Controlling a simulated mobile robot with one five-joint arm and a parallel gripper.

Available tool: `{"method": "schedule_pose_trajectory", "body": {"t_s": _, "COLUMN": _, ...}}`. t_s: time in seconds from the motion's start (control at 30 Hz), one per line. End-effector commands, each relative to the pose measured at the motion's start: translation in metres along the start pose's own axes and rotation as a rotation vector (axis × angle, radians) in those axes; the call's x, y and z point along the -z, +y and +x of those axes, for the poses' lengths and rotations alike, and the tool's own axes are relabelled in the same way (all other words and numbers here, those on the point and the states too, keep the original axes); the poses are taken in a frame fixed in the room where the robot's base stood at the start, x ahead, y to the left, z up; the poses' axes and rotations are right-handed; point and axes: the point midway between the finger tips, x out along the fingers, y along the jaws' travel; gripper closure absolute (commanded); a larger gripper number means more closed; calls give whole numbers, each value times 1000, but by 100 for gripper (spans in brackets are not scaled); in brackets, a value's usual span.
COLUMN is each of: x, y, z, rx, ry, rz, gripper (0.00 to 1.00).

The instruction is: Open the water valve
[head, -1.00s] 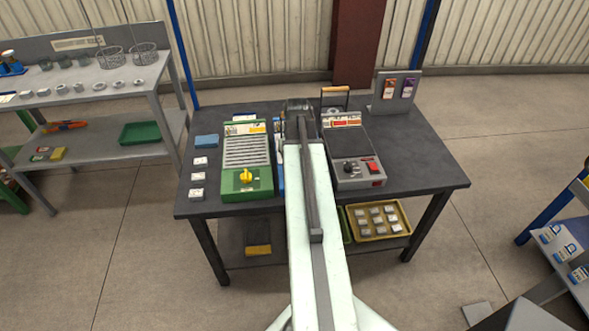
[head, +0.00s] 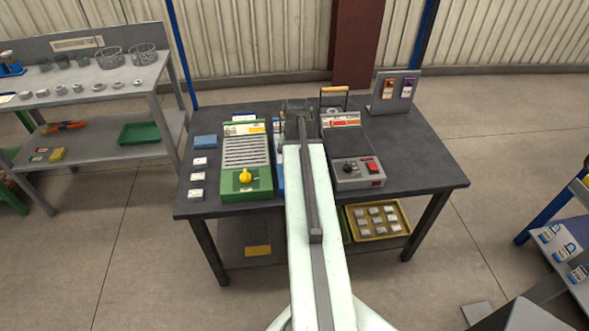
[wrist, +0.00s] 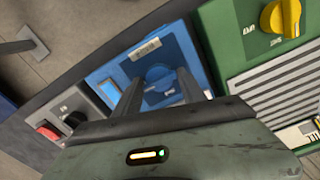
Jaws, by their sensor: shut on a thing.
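The water valve appears to be the blue knob (wrist: 159,77) on a blue panel box (wrist: 108,66) in the wrist view. The two dark fingers of my gripper (wrist: 160,86) come up on either side of this knob, closed on it. In the head view only a thin strip of the blue box (head: 279,160) shows, beside my arm. My arm covers the knob there, and my gripper's fingertips are hidden too. How far the knob is turned is hard to tell.
A green unit (head: 246,165) with a yellow knob (head: 245,176) stands left of the blue box on the dark table (head: 425,165). A grey unit (head: 359,169) with a red switch stands to the right. A stand with two tags (head: 397,92) is at the back right.

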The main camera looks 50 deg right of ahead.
Motion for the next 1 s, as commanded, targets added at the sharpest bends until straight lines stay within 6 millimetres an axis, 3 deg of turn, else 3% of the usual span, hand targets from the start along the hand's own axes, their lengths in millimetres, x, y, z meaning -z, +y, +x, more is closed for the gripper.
{"method": "schedule_pose_trajectory", "body": {"t_s": 0.23, "x": -2, "y": -1, "z": 0, "rx": 2, "ry": -7, "rz": -1, "gripper": 93}}
{"method": "schedule_pose_trajectory", "body": {"t_s": 0.27, "x": -2, "y": -1, "z": 0, "rx": 2, "ry": -7, "rz": -1, "gripper": 49}}
{"method": "schedule_pose_trajectory", "body": {"t_s": 0.3, "x": -2, "y": -1, "z": 0, "rx": 2, "ry": -7, "rz": -1, "gripper": 43}}
{"method": "schedule_pose_trajectory", "body": {"t_s": 0.67, "x": -1, "y": -1, "z": -4, "rx": 1, "ry": -3, "rz": -1, "gripper": 43}}
{"method": "schedule_pose_trajectory", "body": {"t_s": 1.0, "x": -1, "y": -1, "z": -56, "rx": 1, "ry": -3, "rz": -1, "gripper": 43}}
